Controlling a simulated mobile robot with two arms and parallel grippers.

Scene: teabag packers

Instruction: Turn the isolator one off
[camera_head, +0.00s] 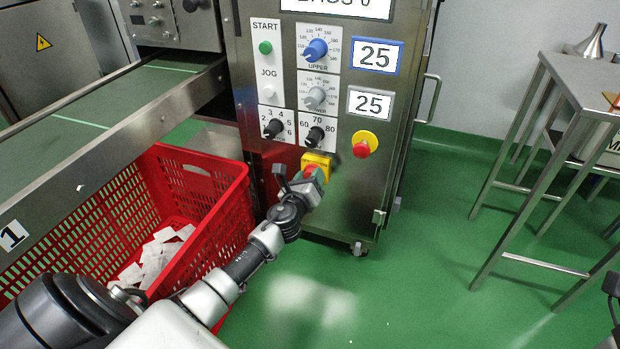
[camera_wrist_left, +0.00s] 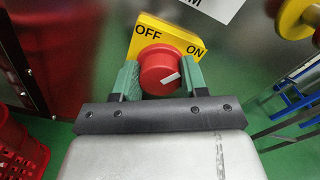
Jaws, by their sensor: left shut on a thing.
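The isolator is a red rotary knob (camera_wrist_left: 158,70) on a yellow plate (camera_wrist_left: 146,28) marked OFF at left and ON at right. In the head view the yellow plate (camera_head: 318,160) is low on the machine's front panel, with the knob mostly hidden by my wrist. My left gripper (camera_head: 310,175) is at the knob. In the left wrist view its green fingers (camera_wrist_left: 160,78) are on either side of the knob, shut on it.
A red-and-yellow emergency button (camera_head: 362,146) is right of the isolator. Selector dials (camera_head: 273,128) sit above. A red crate (camera_head: 225,205) with white packets stands beside my arm, under the conveyor (camera_head: 120,105). A steel table (camera_head: 585,80) stands right; green floor lies between.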

